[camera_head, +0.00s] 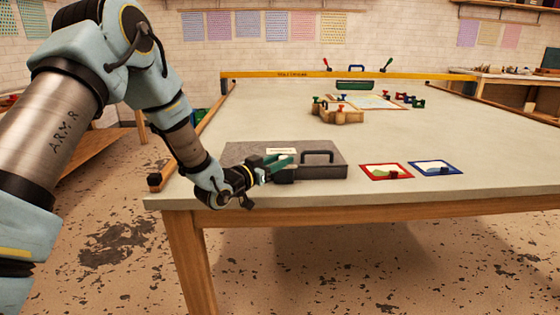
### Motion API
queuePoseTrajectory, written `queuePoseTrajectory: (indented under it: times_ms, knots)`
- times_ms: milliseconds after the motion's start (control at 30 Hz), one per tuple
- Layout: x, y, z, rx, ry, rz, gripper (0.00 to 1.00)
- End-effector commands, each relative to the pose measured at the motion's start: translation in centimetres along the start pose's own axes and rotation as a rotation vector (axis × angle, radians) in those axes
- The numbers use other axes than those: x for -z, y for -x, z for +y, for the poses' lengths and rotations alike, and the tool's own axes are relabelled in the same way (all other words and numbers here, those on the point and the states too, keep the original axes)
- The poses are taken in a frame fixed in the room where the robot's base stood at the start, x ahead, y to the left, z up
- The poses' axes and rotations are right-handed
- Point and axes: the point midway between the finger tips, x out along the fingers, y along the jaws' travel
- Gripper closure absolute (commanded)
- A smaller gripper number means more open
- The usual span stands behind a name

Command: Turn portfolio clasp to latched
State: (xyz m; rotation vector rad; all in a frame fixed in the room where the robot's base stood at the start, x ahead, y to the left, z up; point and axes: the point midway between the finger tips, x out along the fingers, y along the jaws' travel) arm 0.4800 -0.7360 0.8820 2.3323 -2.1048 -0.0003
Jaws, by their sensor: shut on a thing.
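The portfolio (328,170) is a flat dark grey case lying near the front left edge of the table. A black handle (318,153) stands on its right part, and a small pale label (281,151) lies on its top. My gripper (284,169) reaches in from the left, low over the front of the case. Its green-tipped jaws are shut on a small dark part by the front edge, left of the handle, which appears to be the clasp (284,176). The jaws partly hide it, so its turn position cannot be told.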

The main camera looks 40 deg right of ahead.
Motion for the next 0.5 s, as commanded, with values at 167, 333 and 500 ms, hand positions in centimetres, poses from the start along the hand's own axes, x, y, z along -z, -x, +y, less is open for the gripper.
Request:
queuePoseTrajectory:
  times_ms: [167, 333, 500]
  knots:
    - [0.0, 0.01, 0.01, 0.0, 0.0, 0.0, 0.94]
    - [0.01, 0.02, 0.01, 0.0, 0.0, 0.0, 1.0]
    - [-0.02, 0.01, 0.03, 0.002, 0.0, 0.0, 1.0]
